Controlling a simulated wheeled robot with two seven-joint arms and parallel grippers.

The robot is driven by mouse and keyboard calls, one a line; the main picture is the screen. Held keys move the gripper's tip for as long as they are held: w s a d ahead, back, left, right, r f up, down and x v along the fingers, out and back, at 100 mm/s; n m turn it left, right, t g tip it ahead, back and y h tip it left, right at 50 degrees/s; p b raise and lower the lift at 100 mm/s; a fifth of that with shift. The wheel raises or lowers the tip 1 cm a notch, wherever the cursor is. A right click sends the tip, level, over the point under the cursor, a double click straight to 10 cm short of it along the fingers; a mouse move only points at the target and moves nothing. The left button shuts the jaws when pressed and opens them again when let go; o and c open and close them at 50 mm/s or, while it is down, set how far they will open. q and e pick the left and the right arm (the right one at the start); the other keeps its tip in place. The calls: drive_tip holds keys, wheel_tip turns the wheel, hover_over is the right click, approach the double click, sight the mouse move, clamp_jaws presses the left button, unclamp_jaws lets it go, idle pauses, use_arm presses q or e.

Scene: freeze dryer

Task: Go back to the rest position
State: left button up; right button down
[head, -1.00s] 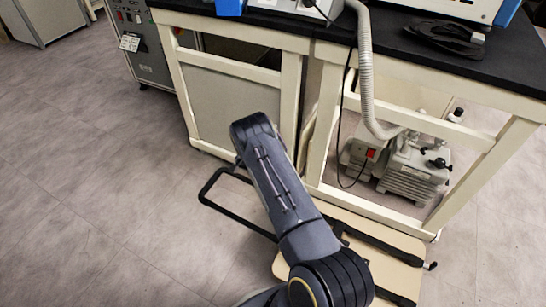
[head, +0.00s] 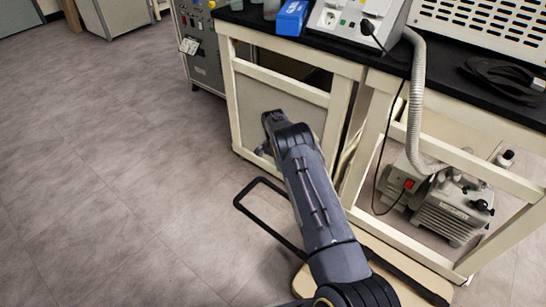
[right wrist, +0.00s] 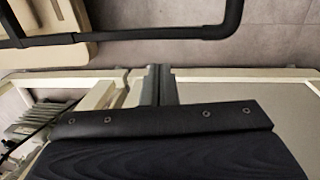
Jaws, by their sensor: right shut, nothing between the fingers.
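My right arm reaches forward in the head view. Its gripper (head: 264,149) is small and partly hidden by the wrist, in front of the lower panel of the bench. In the right wrist view the two dark fingers (right wrist: 159,84) are together with nothing between them. The bench's cream frame and panel show behind them. I cannot tell from these views how much gap lies between the gripper and the bench. My left gripper is in neither view.
A black-topped bench (head: 445,100) with a cream frame stands ahead and to the right. A blue box (head: 292,18) and a white instrument (head: 358,22) stand on it. A vacuum pump (head: 443,205) with a grey hose sits below. Open floor (head: 110,170) lies left.

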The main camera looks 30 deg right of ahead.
drive_tip(key=s+r+n+t+y, duration=0.1)
drive_tip(key=s+r+t, duration=0.15)
drive_tip(key=r, duration=1.25)
drive_tip(key=s+a+r+n+t+y, duration=0.1)
drive_tip(key=s+a+r+n, duration=0.1)
drive_tip(key=s+r, duration=0.45)
drive_tip(key=s+a+r+n+t+y, duration=0.1)
drive_tip(key=s+a+r, duration=0.2)
drive_tip(key=s+r, duration=0.35)
drive_tip(key=s+a+r+n+y, duration=0.1)
drive_tip(key=s+a+r+n, duration=0.2)
drive_tip(key=s+a+r, duration=0.45)
drive_tip(key=s+a+f+n+t, duration=0.1)
drive_tip(key=s+a+f+n, duration=0.15)
drive_tip(key=s, duration=0.45)
drive_tip(key=s+a+f+n+t, duration=0.1)
drive_tip(key=s+a+n+t, duration=0.1)
drive_tip(key=s+a, duration=0.35)
wheel_tip(320, 180, up, 30)
drive_tip(key=s+d+p, duration=0.1)
drive_tip(key=s+p, duration=0.1)
drive_tip(key=p, duration=2.9)
drive_tip(key=shift+s+d+r, duration=0.15)
drive_tip(key=shift+s+d, duration=0.1)
drive_tip(key=shift+d, duration=0.1)
drive_tip(key=shift+n+g, duration=0.25)
